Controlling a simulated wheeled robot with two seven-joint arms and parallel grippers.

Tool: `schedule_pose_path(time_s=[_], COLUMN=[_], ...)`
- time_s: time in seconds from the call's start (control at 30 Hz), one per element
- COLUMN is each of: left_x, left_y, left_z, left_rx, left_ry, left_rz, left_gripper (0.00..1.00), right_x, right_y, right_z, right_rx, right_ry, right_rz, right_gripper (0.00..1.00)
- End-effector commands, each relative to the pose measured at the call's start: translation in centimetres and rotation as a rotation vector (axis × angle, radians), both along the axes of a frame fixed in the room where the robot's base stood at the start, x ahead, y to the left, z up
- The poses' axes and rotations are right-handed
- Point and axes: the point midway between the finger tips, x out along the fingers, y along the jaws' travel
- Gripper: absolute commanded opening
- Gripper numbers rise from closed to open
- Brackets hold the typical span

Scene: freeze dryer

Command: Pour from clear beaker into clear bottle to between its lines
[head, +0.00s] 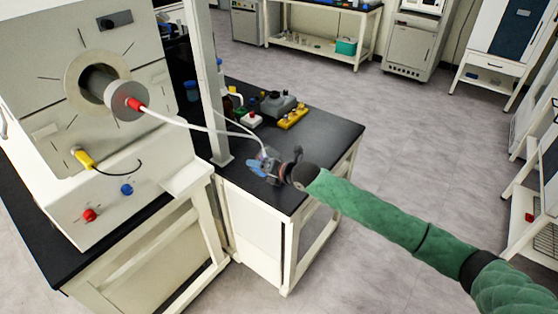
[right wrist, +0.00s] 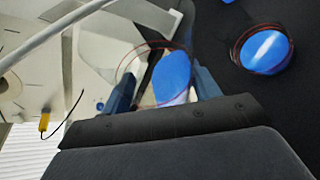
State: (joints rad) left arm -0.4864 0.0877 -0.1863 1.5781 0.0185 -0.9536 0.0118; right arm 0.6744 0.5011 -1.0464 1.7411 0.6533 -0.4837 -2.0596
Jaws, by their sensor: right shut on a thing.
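My right gripper (head: 266,165) reaches in from the right over the black bench top. In the right wrist view, its two blue fingers (right wrist: 160,92) are shut around a clear round vessel, likely the clear beaker (right wrist: 172,78), with bright blue showing inside and a thin reddish rim line. A second clear round vessel, likely the clear bottle (right wrist: 264,50), is apart to the right against the dark bench, also with blue inside. In the head view, these vessels are too small and overlapped by the gripper to separate. Fill lines cannot be read. My left gripper is not in view.
A white freeze dryer (head: 130,170) with a grey port and pale hose stands left. A white post (head: 208,80) rises beside the bench (head: 325,140). Behind the gripper are a grey device (head: 278,104), a yellow rack (head: 293,116) and small bottles. The bench's right part is clear.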

Motion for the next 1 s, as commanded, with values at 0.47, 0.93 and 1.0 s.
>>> schedule_pose_path(time_s=[0.47,0.93,1.0], left_x=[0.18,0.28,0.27], left_y=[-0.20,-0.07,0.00], left_z=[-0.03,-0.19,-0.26], left_rx=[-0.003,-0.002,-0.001], left_ry=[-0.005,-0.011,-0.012], left_rz=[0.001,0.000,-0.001], left_gripper=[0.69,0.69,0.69], right_x=[-0.04,-0.09,-0.10], right_y=[0.06,0.12,0.12], right_z=[0.25,0.48,0.50], right_rx=[0.022,0.043,0.047], right_ry=[0.018,0.037,0.039], right_rz=[0.000,0.000,-0.001], right_gripper=[0.34,0.34,0.34])
